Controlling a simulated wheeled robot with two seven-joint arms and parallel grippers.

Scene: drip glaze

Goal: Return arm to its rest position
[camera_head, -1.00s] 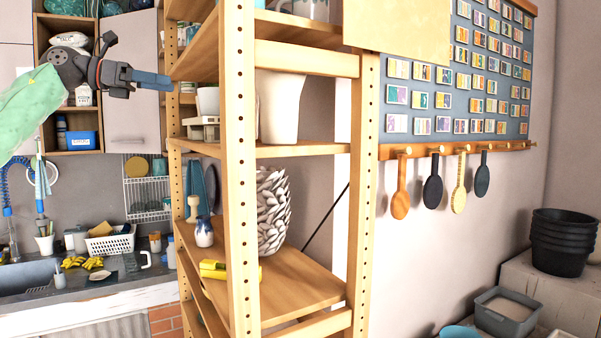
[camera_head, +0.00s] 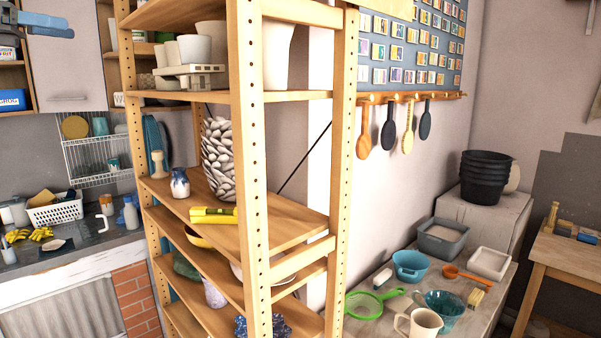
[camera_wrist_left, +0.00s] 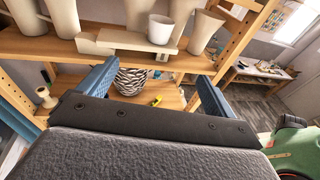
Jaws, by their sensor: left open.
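My left gripper (camera_head: 42,22) shows only in part at the top left corner of the head view, with its blue fingers pointing right. In the left wrist view its two blue fingers (camera_wrist_left: 155,90) stand wide apart with nothing between them. The gripper is raised in front of the wooden shelf unit (camera_head: 249,170), left of it in the head view. Behind the fingers in the wrist view is a black-and-white patterned vase (camera_wrist_left: 131,81). My right gripper is in neither view.
The shelf holds pale pots, a small blue-and-white vase (camera_head: 180,183) and a yellow tool (camera_head: 213,215). A table at right carries a blue bowl (camera_head: 410,265), a green strainer (camera_head: 370,304) and a mug (camera_head: 420,325). The sink counter (camera_head: 75,252) is at left.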

